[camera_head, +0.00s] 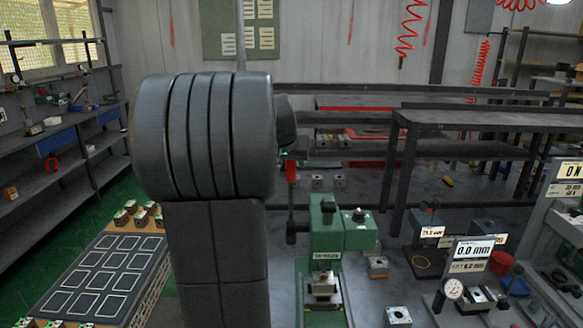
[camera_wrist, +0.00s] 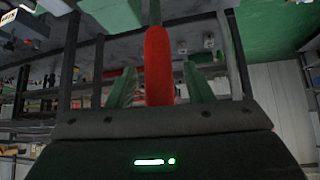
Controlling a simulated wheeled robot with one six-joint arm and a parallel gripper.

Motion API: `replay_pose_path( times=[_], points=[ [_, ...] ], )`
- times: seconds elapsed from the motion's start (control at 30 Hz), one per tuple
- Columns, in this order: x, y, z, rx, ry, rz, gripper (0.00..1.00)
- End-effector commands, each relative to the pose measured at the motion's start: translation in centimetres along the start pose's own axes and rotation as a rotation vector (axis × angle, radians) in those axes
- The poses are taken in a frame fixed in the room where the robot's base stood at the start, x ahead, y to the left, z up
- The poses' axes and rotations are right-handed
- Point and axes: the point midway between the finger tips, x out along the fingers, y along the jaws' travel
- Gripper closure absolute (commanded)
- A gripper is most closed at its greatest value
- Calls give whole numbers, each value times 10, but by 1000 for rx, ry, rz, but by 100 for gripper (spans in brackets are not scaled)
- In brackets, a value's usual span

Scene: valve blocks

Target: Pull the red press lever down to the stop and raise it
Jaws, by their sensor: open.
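The green press (camera_head: 327,232) stands on the bench right of my arm in the head view. Its red lever (camera_head: 291,171) stands upright at the press's left side, with a dark lower rod. In the wrist view the red lever grip (camera_wrist: 158,62) lies between the two green-grey fingers of my gripper (camera_wrist: 160,82). The fingers are apart, with a visible gap on each side of the grip. In the head view my arm hides most of my gripper, near the lever's top. A metal block (camera_head: 323,284) sits under the press ram.
A tray (camera_head: 93,288) with outlined squares and several small blocks stands at left. A dial gauge (camera_head: 452,289) and a 0.0 mm display (camera_head: 473,251) stand at right. Loose metal blocks (camera_head: 398,316) lie near the press. A dark shelf frame (camera_head: 405,150) stands behind.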

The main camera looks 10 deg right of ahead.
Motion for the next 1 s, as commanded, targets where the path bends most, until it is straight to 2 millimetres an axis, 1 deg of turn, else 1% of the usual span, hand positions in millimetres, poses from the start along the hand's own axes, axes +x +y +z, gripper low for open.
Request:
replay_pose_path(
  times=[0.03, 0.1, 0.3, 0.4, 0.5, 0.7, 1.0],
  points=[
    [-12, 0, 0, 0, 6, -2, 53],
    [-28, 0, 0, 0, 7, -2, 53],
    [-73, 0, 0, 0, 5, -2, 53],
    [-90, 0, 0, 1, 5, -2, 53],
    [-102, 0, 0, 1, 3, -1, 53],
    [-111, 0, 0, 1, 1, 0, 53],
    [-110, 0, 0, 1, 0, 0, 53]
  ],
)
